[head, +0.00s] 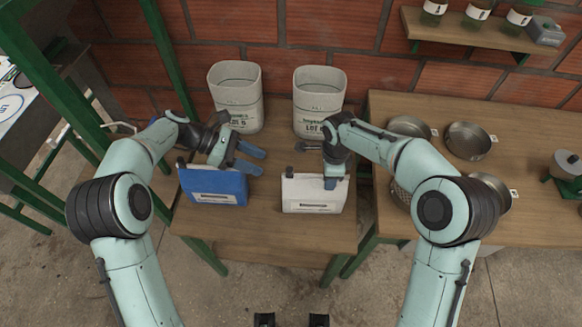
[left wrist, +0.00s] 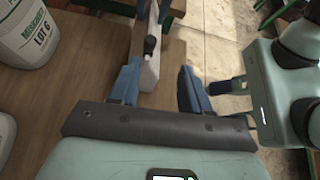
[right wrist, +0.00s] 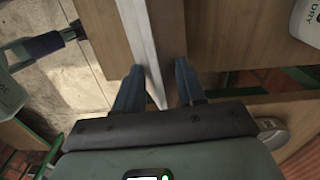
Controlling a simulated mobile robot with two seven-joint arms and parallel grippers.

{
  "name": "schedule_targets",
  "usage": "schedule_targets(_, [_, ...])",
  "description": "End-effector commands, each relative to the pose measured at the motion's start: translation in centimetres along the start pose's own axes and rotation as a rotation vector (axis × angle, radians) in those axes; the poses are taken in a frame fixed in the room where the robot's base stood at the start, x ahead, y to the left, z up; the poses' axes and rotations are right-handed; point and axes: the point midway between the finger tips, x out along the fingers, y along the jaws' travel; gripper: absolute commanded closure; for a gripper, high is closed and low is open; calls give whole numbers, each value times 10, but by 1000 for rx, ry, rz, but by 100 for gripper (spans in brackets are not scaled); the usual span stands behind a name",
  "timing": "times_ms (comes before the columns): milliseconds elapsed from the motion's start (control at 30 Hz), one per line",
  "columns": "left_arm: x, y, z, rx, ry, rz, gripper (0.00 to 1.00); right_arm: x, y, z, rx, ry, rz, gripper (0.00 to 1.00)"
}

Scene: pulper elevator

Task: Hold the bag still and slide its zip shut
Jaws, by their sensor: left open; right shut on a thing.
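A white bag (head: 313,196) stands upright on the small wooden table, with a dark zip pull (head: 289,171) at the left end of its top edge. My right gripper (head: 333,183) is shut on this bag near its right end; the white bag (right wrist: 138,40) runs up from between the fingers in the right wrist view. My left gripper (head: 256,160) is open and empty, to the left of the white bag and apart from it. In the left wrist view the dark pull (left wrist: 150,44) shows beyond the open fingers (left wrist: 158,88). Whether the zip is open cannot be told.
A blue bag (head: 217,188) with its own dark pull stands left of the white bag, close to my left gripper. Two pale bins (head: 236,95) (head: 319,96) stand at the back. A second table (head: 420,112) with round metal pans adjoins on the right. The table front is clear.

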Motion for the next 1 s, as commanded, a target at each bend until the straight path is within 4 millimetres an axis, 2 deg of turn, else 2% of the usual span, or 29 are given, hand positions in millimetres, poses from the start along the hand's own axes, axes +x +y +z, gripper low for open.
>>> schedule_targets(133, [-12, 5, -10, 25, -115, 58, 53, 0, 0, 0, 0, -1, -1, 100])
schedule_targets(267, [-8, 7, -10, 40, -146, 76, 53, 0, 0, 1, 0, -1, -1, 100])
schedule_targets(367, [5, 8, -7, 41, -148, 74, 53, 0, 0, 1, 0, -1, -1, 100])
schedule_targets(700, [71, 13, 2, 39, -143, 73, 53, 0, 0, 1, 0, -1, -1, 100])
schedule_targets(833, [90, 14, 4, 40, -143, 75, 53, 0, 0, 1, 0, -1, -1, 100])
schedule_targets(1000, [102, 16, 6, 40, -143, 76, 53, 0, 0, 1, 0, -1, -1, 100])
